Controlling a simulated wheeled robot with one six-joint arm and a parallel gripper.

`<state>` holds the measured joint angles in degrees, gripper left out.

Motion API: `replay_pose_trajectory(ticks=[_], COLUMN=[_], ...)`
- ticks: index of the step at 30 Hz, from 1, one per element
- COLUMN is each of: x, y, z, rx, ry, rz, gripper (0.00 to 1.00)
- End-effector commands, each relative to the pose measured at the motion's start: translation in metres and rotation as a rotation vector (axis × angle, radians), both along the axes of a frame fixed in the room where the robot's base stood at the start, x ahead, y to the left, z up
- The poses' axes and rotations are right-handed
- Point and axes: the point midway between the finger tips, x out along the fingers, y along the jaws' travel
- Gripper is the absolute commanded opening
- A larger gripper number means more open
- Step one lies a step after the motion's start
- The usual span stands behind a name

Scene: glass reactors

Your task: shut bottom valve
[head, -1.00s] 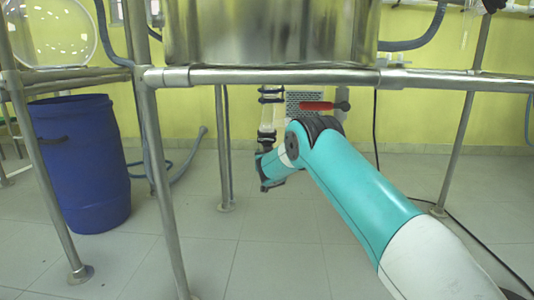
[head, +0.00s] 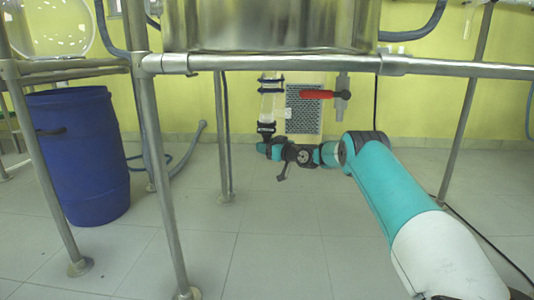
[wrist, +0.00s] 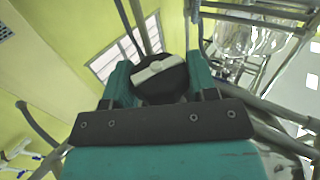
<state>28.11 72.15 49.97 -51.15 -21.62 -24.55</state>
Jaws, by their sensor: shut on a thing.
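The bottom valve (head: 267,130) is a dark fitting at the lower end of the clear glass outlet tube (head: 268,104), under the steel vessel. In the wrist view, a round black valve part (wrist: 160,88) with a pale grey bar across it sits between the teal fingers. My gripper (head: 268,148) is at the valve's lower end and also shows in the wrist view (wrist: 160,74). It is shut on this valve part. The fingers hide the part's sides, and the head view is too small to tell the handle's angle.
A steel frame rail (head: 280,62) crosses above my arm, with legs on both sides. A red lever (head: 318,96) on a grey pipe is behind and right of the tube. A blue barrel (head: 80,155) stands left. The floor below is clear.

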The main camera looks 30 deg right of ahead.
Motion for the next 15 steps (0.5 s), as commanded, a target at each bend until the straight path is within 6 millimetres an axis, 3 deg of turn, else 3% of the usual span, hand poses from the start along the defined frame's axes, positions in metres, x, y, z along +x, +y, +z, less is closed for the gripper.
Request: replay_pose_trajectory(ticks=[15], x=[0.0004], y=[-0.0019], z=[-0.0039], rx=[-0.001], ry=[0.004], rz=[0.131], gripper=[0.29])
